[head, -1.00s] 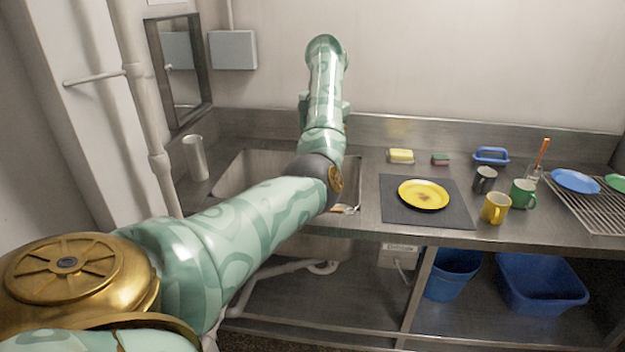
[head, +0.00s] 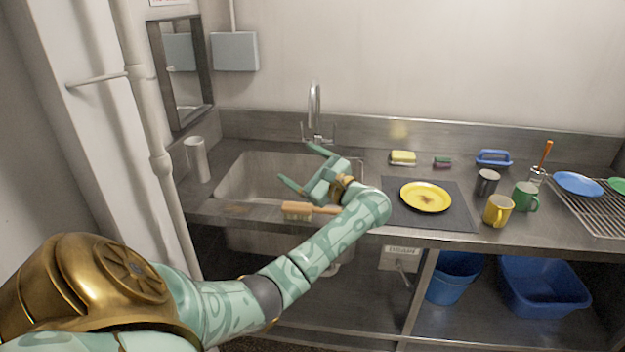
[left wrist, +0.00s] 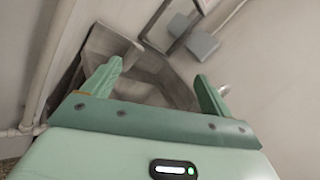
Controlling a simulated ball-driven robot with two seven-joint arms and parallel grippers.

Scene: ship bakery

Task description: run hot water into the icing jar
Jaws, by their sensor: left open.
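The tap (head: 315,105) is a tall curved metal spout at the back of the sink (head: 232,190), with levers at its base. My left gripper (head: 295,163) is open and empty over the right part of the sink, its fingers pointing left, in front of the tap. In the left wrist view the open fingers (left wrist: 158,72) spread with the sink (left wrist: 112,40) beyond them. I cannot make out an icing jar for certain. A grey cylinder (head: 197,160) stands left of the sink, but I cannot tell what it is. My right gripper is not in view.
A wooden-handled brush (head: 298,209) lies at the sink's front edge, close to my left arm. A yellow plate (head: 426,197) lies on a dark mat (head: 400,219). Mugs, including a yellow mug (head: 497,211), and a rack (head: 590,212) stand further right. A mirror (head: 181,70) hangs left.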

